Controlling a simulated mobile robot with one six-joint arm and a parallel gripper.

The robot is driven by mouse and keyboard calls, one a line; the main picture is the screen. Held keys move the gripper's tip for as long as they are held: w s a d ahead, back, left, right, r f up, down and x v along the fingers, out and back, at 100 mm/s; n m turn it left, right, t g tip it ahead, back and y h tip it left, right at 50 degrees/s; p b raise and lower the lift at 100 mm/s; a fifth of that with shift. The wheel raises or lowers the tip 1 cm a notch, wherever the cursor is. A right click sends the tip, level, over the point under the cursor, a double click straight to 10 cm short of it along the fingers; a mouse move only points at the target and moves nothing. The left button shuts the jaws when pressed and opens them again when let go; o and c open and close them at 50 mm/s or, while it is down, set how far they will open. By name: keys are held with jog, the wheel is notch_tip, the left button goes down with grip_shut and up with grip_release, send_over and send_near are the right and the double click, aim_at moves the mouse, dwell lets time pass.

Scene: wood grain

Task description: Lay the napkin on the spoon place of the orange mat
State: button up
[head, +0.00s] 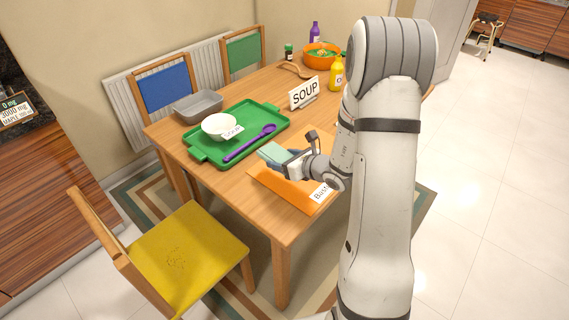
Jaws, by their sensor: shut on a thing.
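My gripper (286,163) is shut on a folded pale green napkin (272,152) and holds it near the left edge of the orange mat (283,193). I cannot tell whether the napkin touches the mat or table. The mat lies at the right front of the wooden table, with a white label on its near right part. My arm and gripper hide much of the mat, and no spoon place can be made out. A purple spoon (249,142) lies on the green tray (202,157), left of the gripper.
A white bowl (219,124) with a label stands on the tray. A grey container (198,106) is behind it. A SOUP sign (304,92), a yellow bottle (337,74) and an orange bowl (322,60) stand further back. A yellow chair (190,253) is at the front left.

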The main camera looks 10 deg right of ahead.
aim_at(286, 190)
jog(key=shift+s+f+n+g+y, duration=0.3)
jog(key=shift+s+f+n+y, duration=0.1)
jog(key=shift+s+f+y, duration=0.3)
jog(key=shift+w, duration=0.15)
jog(key=shift+f, duration=0.15)
jog(key=shift+f+b, duration=0.6)
jog(key=shift+b, duration=0.35)
notch_tip(286, 190, down, 6)
jog(key=b, duration=0.5)
jog(key=shift+r+b, duration=0.2)
jog(key=shift+b, duration=0.1)
jog(key=shift+f+b, duration=0.65)
jog(key=o, duration=1.4)
jog(key=shift+c, duration=0.2)
jog(key=shift+d+r, duration=0.1)
